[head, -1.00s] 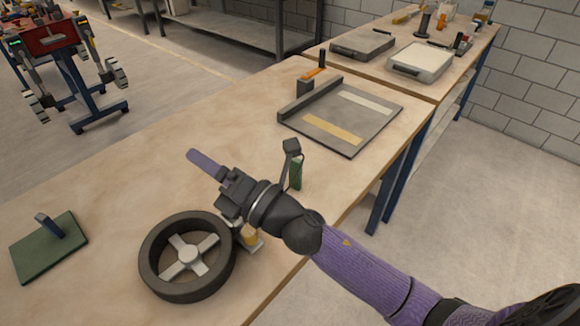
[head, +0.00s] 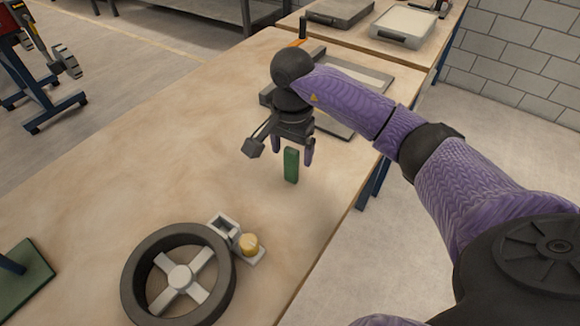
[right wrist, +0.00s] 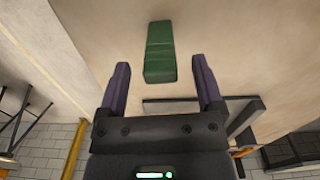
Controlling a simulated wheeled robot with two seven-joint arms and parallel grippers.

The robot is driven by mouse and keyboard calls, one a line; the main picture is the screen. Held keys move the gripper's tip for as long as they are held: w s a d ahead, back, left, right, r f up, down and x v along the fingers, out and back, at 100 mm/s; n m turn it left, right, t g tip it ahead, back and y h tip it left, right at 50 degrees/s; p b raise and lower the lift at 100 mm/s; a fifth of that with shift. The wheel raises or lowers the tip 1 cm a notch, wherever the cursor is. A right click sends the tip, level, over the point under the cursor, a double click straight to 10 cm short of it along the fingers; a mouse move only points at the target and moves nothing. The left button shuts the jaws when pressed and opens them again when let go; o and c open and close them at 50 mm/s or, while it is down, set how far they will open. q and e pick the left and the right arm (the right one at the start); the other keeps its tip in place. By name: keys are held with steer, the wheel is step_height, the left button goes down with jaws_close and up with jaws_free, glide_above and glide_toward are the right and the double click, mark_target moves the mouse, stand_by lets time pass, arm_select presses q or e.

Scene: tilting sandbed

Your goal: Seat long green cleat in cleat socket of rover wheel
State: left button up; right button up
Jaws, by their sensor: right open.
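The long green cleat (head: 291,167) stands upright on the bench, right of centre in the head view. My right gripper (head: 294,154) points down over it, open, with its purple fingers on either side of the cleat's top. In the right wrist view the cleat (right wrist: 160,52) lies ahead, between and beyond the open fingertips (right wrist: 160,66), apart from both. The rover wheel (head: 136,285), a dark ring with pale spokes, lies flat at the lower left. A pale square-holed socket block (head: 222,225) sits at its rim and looks empty. My left gripper is out of view.
A yellow-topped knob (head: 250,243) on a pale base stands beside the socket. A green plate (head: 30,285) with an upright post is at the lower left. A grey tray (head: 345,127) is behind my right arm. The bench between is clear.

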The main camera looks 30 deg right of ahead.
step_height(320, 180, down, 2)
steer(key=shift+f, duration=0.1)
jaws_close()
stand_by(0.4)
